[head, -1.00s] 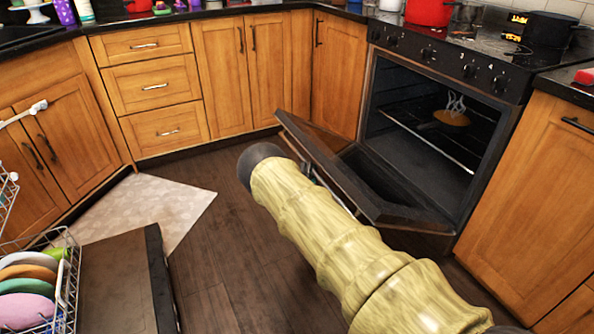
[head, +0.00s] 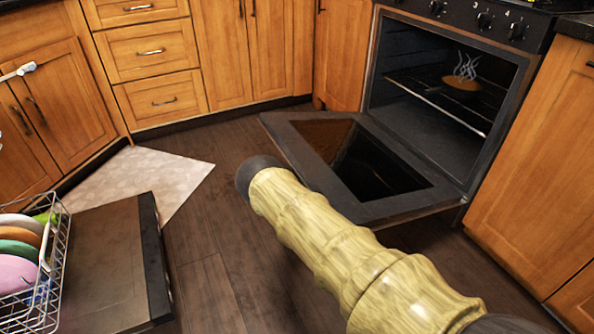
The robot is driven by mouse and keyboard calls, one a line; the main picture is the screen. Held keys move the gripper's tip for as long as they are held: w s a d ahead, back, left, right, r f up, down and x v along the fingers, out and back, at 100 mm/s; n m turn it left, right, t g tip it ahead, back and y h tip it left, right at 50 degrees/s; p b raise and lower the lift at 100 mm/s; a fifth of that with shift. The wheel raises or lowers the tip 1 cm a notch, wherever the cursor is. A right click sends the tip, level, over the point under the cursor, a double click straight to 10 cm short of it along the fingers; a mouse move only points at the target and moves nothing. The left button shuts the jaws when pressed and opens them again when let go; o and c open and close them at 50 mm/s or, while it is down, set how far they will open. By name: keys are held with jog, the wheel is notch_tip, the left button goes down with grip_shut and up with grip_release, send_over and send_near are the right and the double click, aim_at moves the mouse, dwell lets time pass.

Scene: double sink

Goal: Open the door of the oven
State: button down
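The oven (head: 470,45) stands at the right in the head view. Its door (head: 285,135) is folded down and lies nearly level, with its dark window facing up. Inside, a steaming pan (head: 465,87) rests on the wire rack (head: 420,90). My arm, wrapped in a yellow bamboo-like cover, reaches across the lower right in front of the door. Its dark rounded end shows left of the door's front edge. I cannot make out any gripper fingers, and part of the door's near edge is hidden behind my arm.
At the lower left, an open dishwasher door (head: 105,260) juts over the floor beside a rack of plates (head: 18,250). A pale mat (head: 150,175) lies on the floor. Wooden cabinets (head: 150,60) line the back. The dark floor (head: 235,190) between is clear.

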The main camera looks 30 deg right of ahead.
jog(key=shift+d+f, duration=0.2)
jog(key=shift+f, duration=0.3)
jog(key=shift+w+a, duration=0.15)
jog(key=shift+a, duration=0.05)
jog(key=c, duration=1.5)
grip_release()
jog(key=shift+o, duration=0.9)
jog(key=shift+a, duration=0.15)
jog(key=v, duration=1.2)
jog(key=shift+a, duration=0.1)
jog(key=shift+f, duration=0.1)
